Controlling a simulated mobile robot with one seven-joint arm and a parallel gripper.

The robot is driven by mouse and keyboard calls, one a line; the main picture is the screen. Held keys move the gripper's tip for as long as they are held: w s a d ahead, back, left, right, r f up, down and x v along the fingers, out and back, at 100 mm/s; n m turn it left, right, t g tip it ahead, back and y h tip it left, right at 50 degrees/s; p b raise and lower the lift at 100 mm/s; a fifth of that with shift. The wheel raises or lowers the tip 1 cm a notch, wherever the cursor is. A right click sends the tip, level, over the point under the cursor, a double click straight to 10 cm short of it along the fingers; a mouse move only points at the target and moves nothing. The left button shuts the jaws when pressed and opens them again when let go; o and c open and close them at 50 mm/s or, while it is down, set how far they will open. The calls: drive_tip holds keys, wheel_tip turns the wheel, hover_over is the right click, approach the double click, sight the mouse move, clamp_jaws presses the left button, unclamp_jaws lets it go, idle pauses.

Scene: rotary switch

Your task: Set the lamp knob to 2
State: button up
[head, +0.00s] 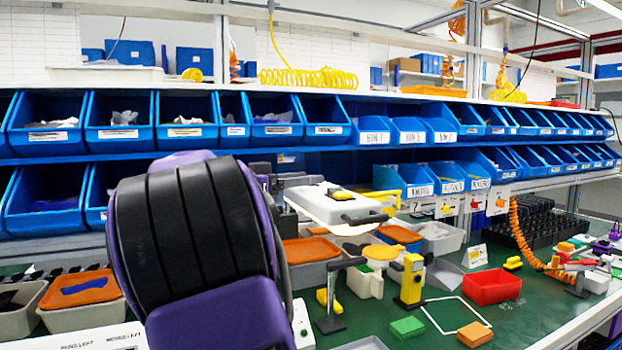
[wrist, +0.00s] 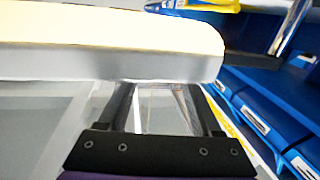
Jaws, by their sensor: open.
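A white flat-topped housing (head: 322,208), which looks like the lamp head, stands out in front of the shelves in the head view. A small yellow part (head: 341,194) on a dark base sits on its top. It may be the knob, but its setting is too small to read. A black handle (head: 365,217) is at its near right edge. My gripper (wrist: 166,95) is open and empty in the wrist view, with the pale housing (wrist: 110,62) close across its fingertips. I cannot tell if they touch. A yellow and blue part (wrist: 195,5) shows at the top edge.
My arm hides much of the left bench. A yellow device (head: 411,280), a red bin (head: 491,287), and green (head: 407,327) and orange (head: 474,334) blocks stand on the green bench (head: 375,312). Blue bins (head: 325,121) line the shelves behind, also right in the wrist view (wrist: 250,115).

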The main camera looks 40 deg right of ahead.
drive_tip(key=shift+s+d, duration=0.1)
drive_tip(key=shift+d, duration=1)
clamp_jaws()
